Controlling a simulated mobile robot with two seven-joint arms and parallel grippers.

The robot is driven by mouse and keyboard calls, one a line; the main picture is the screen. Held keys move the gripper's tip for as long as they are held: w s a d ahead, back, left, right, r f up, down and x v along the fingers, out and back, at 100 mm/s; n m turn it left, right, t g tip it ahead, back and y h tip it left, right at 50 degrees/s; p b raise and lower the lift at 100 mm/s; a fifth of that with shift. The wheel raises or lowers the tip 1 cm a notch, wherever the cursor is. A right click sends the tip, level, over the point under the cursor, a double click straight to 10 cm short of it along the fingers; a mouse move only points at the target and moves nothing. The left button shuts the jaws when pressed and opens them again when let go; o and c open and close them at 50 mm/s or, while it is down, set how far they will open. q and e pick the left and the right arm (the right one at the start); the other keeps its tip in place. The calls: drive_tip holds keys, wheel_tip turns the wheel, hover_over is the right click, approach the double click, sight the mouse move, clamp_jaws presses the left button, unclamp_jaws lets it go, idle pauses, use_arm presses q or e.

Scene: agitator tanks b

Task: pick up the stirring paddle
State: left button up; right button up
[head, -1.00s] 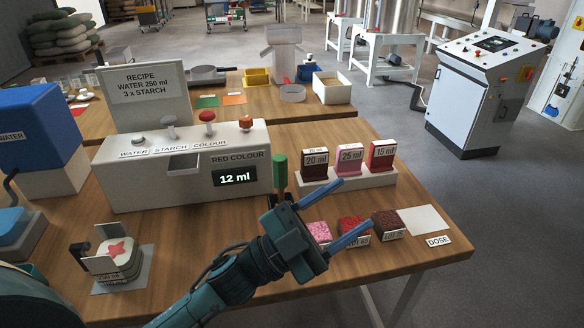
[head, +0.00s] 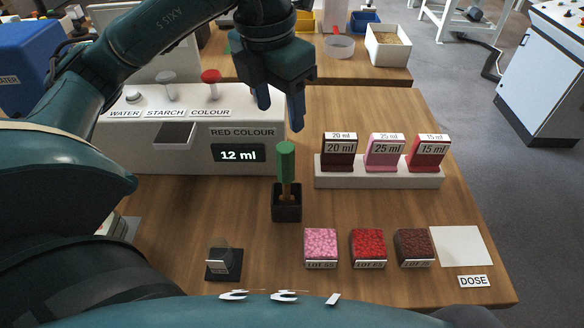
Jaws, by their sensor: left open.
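The stirring paddle has a green handle (head: 286,160) and stands upright in a small black holder (head: 287,205) on the table, in front of the dispenser's right end. Its lower end is hidden in the holder. My left gripper (head: 280,112) points down with its two blue fingers apart and empty. In the picture it is just above the handle and does not touch it. How far apart they are in depth is hard to tell. My right gripper is not in view.
The white dispenser (head: 235,135) with a "12 ml" display stands behind the paddle. A rack (head: 380,177) of three labelled colour packs is at right. Three pellet trays (head: 368,249) and a white DOSE pad (head: 460,246) are in front. A small black stand (head: 224,262) is at front left.

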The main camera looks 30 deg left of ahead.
sight(285, 148)
use_arm(q)
drive_tip(key=f, duration=0.7)
drive_tip(key=w+f+p, duration=0.1)
drive_tip(key=f, duration=0.3)
drive_tip(key=shift+d+f, duration=0.25)
drive_tip(key=shift+f, duration=0.1)
drive_tip(key=shift+c, duration=0.5)
drive_tip(key=c, duration=1)
drive_tip(key=shift+o, duration=0.2)
